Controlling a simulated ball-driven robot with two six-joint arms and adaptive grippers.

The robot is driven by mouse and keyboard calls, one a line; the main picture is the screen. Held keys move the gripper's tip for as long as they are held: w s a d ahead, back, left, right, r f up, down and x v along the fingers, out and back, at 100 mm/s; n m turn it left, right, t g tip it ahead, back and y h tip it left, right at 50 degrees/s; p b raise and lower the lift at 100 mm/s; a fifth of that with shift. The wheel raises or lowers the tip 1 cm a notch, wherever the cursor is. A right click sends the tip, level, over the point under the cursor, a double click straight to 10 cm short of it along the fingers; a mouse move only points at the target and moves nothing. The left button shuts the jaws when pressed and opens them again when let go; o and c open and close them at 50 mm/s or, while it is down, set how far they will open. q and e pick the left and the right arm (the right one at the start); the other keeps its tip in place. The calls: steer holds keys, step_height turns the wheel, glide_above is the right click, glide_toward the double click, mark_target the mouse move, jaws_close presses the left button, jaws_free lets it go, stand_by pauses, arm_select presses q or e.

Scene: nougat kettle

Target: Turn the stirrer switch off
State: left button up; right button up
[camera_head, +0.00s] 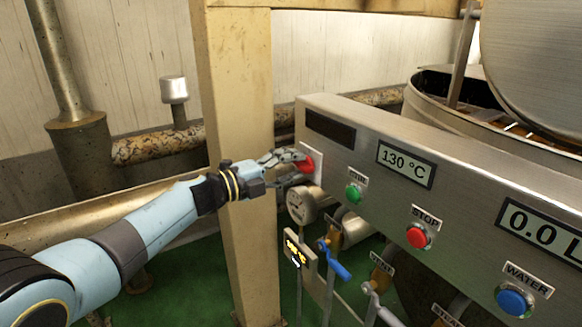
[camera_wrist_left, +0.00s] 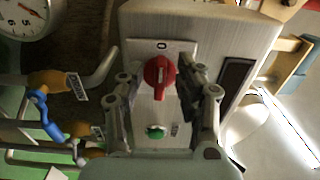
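The stirrer switch is a red rotary knob (camera_head: 307,164) on a pale plate at the left end of the steel control panel (camera_head: 450,178). In the left wrist view the knob (camera_wrist_left: 160,78) sits below a "0" mark, with its grip bar about upright in that picture. My left gripper (camera_head: 288,168) is at the knob. Its fingers (camera_wrist_left: 155,85) are spread, one on each side of the knob. A gap shows on the left; the right finger is close, and I cannot tell if it touches. My right gripper is not in view.
A green button (camera_head: 354,193), a red stop button (camera_head: 418,236) and a blue water button (camera_head: 512,299) are on the panel. A beige post (camera_head: 240,110) stands behind my left arm. A gauge (camera_head: 300,204) and a blue-handled valve (camera_head: 338,265) are below the panel.

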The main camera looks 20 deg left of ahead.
arm_select(q)
steer(key=v, duration=1.2)
steer(key=s+a+f+n+g+y, duration=0.1)
steer(key=s+f+n+y, duration=0.2)
steer(key=s+f+n, duration=0.5)
steer(key=s+a+f+n+g+y, duration=0.1)
steer(key=s+f+n+y, duration=0.15)
steer(key=s+f, duration=0.7)
steer(key=s+f+n+g+y, duration=0.1)
steer(key=s+f+n+y, duration=0.25)
steer(key=f, duration=1.05)
steer(key=s+f+n+g+y, duration=0.1)
steer(key=s+f+n+g, duration=0.2)
steer(key=s, duration=0.8)
steer(key=s+f+n+g+y, duration=0.1)
steer(key=s+f+n+g, duration=0.3)
steer(key=s+f, duration=0.3)
steer(key=s+f+n+g, duration=0.3)
steer(key=s+f+n, duration=0.1)
steer(key=s, duration=1.1)
steer(key=shift+a+f+y, duration=0.35)
steer(key=shift+f+y, duration=0.05)
steer(key=shift+f, duration=0.35)
